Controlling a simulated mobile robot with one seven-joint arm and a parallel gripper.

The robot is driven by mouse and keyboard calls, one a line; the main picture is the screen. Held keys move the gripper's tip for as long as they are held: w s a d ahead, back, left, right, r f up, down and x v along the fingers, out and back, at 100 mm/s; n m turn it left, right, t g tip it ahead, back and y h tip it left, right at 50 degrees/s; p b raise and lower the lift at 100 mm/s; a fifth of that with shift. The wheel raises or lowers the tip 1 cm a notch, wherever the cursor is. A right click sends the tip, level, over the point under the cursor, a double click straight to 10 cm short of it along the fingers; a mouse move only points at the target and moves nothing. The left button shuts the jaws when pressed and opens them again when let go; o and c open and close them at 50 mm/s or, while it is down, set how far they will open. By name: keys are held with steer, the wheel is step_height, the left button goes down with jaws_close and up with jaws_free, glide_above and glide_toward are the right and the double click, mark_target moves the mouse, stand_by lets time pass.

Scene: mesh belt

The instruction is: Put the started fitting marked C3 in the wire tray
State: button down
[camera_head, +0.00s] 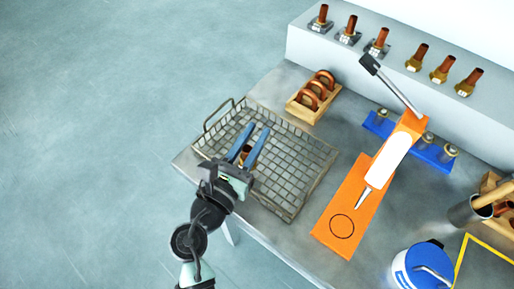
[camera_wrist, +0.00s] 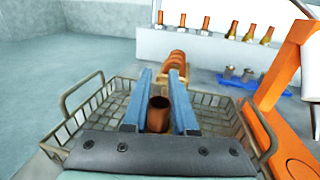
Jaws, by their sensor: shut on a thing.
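My gripper (camera_head: 259,129) has blue fingers and is shut on a copper fitting (camera_head: 244,153) over the left part of the wire tray (camera_head: 305,165). In the wrist view the fitting (camera_wrist: 158,113) shows as an upright copper tube with an open top, between the two blue fingers of my gripper (camera_wrist: 160,72). Its lower part is hidden, and no mark can be read on it. The wire tray (camera_wrist: 222,108) has mesh sides and raised end handles. I cannot tell whether the fitting touches the tray floor. The tray looks otherwise empty.
An orange press stand (camera_head: 345,205) with a white tube is right of the tray. A wooden rack (camera_head: 305,113) of copper bends is behind it. Several fittings stand on the back ledge (camera_head: 390,62). A blue-and-white canister (camera_head: 405,270) is at front right.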

steer(key=shift+f+b, duration=0.55)
steer(key=shift+f, duration=1.55)
steer(key=shift+f, duration=0.1)
steer(key=shift+f, duration=0.15)
steer(key=c, duration=0.7)
jaws_free()
